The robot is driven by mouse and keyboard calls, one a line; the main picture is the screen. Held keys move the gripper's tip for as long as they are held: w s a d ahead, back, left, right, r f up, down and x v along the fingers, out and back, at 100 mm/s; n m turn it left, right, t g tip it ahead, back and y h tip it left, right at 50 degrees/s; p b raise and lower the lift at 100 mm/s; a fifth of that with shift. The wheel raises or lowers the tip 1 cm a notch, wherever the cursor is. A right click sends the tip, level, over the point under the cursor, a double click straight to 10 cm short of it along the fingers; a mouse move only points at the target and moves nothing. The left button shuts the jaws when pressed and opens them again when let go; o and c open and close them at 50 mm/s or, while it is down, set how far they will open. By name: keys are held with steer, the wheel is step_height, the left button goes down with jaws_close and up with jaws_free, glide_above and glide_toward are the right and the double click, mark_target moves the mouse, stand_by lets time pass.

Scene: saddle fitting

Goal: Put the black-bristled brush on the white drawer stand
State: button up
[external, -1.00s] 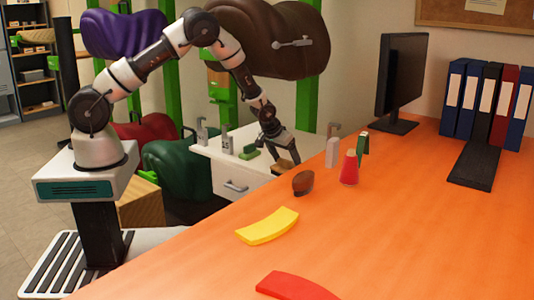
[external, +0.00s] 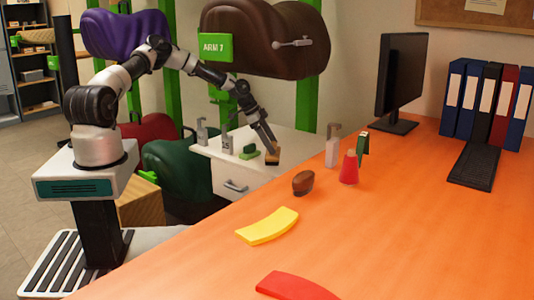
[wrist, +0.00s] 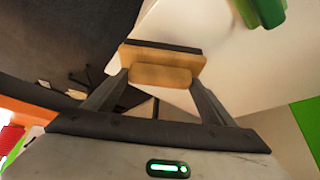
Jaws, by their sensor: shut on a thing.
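My gripper (external: 268,143) is shut on a brush (external: 272,155) with a tan wooden body. In the wrist view the brush (wrist: 160,67) sits between both fingers, with a dark bristle strip along its far side. In the external view the brush overlaps the right part of the white drawer stand's top (external: 285,141); I cannot tell whether it touches it. In the wrist view the pale stand top (wrist: 235,70) lies beyond and right of the brush.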

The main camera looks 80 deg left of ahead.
steer(key=shift+a+m+h, duration=0.3)
steer(key=shift+a+m, duration=0.2)
steer(key=shift+m, duration=0.1)
steer(key=shift+w+a+r+m+g+h+b, duration=0.35)
steer(key=shift+a+r+m+h+b, duration=0.15)
steer(key=shift+m+b, duration=0.4)
steer(key=r+m, duration=0.1)
steer(key=w+r+m+h+b, duration=0.1)
steer(key=shift+a+m+g, duration=0.25)
steer(key=shift+a+m, duration=0.05)
steer(key=shift+a, duration=0.1)
steer(key=shift+a+r+m+b, duration=0.3)
steer(key=shift+r+m+b, duration=0.05)
steer(key=shift+r+m, duration=0.2)
steer(key=shift+h, duration=0.3)
step_height(320, 180, down, 8)
steer(key=shift+r+b, duration=0.1)
steer(key=shift+b, duration=0.9)
steer(key=o, duration=1.1)
steer(key=shift+o, duration=0.2)
steer(key=shift+p+v, duration=0.85)
steer(key=shift+v, duration=2.85)
